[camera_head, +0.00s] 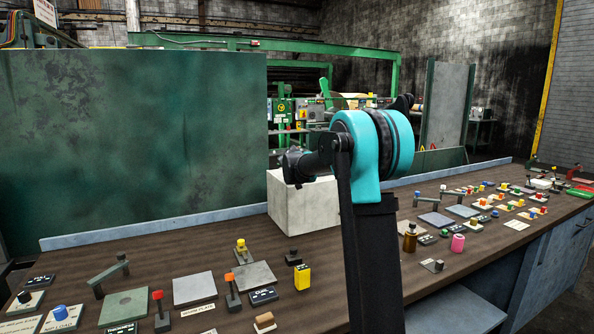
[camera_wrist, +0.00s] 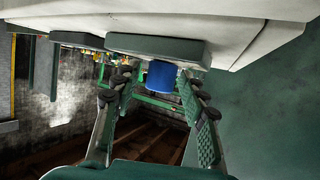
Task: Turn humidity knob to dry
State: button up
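In the wrist view, which looks upside down, a blue cylindrical knob (camera_wrist: 161,76) sits on a grey-green plate (camera_wrist: 155,47) against a pale block (camera_wrist: 260,12). My gripper (camera_wrist: 158,86) is open, with one finger on each side of the blue knob and a visible gap to it on both sides. Nothing is held. I cannot read a humidity or dry label, so I cannot tell whether this is the humidity knob. In the head view my arm hides part of a pale block (camera_head: 295,212) on the workbench; the gripper fingers cannot be made out there.
The brown workbench (camera_head: 130,262) carries several controls. More buttons fill the right side. A large green panel (camera_head: 130,140) stands behind on the left.

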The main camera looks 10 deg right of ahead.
jog(key=shift+s, duration=0.1)
jog(key=v, duration=1.2)
